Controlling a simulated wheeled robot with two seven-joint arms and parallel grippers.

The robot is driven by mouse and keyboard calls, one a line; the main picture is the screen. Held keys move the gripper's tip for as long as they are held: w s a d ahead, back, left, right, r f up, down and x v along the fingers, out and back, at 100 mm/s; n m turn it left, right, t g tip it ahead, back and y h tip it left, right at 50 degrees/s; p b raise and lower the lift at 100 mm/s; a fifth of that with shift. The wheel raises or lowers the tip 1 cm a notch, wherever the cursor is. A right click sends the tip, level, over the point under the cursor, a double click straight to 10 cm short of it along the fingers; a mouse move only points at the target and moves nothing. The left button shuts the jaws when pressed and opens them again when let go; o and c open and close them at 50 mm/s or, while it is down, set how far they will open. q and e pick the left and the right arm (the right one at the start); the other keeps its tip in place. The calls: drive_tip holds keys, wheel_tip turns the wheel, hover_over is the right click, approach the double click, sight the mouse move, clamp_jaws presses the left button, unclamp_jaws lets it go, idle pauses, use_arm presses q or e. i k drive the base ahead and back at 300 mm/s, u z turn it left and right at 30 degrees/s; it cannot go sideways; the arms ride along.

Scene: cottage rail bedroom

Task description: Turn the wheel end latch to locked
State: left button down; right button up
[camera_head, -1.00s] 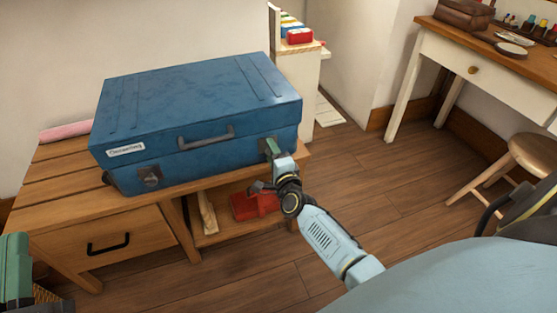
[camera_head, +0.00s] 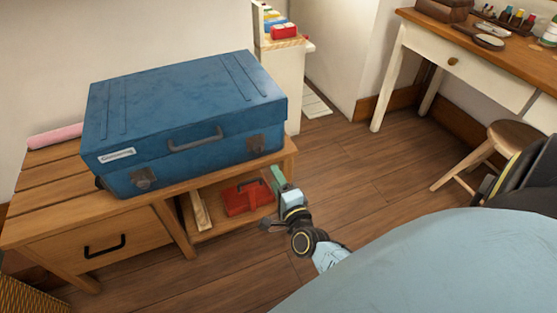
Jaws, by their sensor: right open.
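A closed blue suitcase (camera_head: 190,110) lies flat on a wooden bench, its handle (camera_head: 195,140) on the front side. The left front latch (camera_head: 144,178) and the right front latch (camera_head: 257,144) are dark metal; their exact settings are too small to read. A small dark wheel-like part (camera_head: 100,183) shows at the suitcase's lower left corner. My right gripper (camera_head: 277,178) is open and empty, with a green finger showing. It is in front of the bench's right end, below and right of the right latch, apart from it. My left gripper is out of view.
The wooden bench (camera_head: 90,235) has a drawer and an open shelf holding a red box (camera_head: 243,197). A pink roll (camera_head: 55,136) lies behind the suitcase at left. A desk (camera_head: 480,65) and stool (camera_head: 510,140) stand at right. Floor between is clear.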

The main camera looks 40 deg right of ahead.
sight(143, 183)
drive_tip(key=k, duration=1)
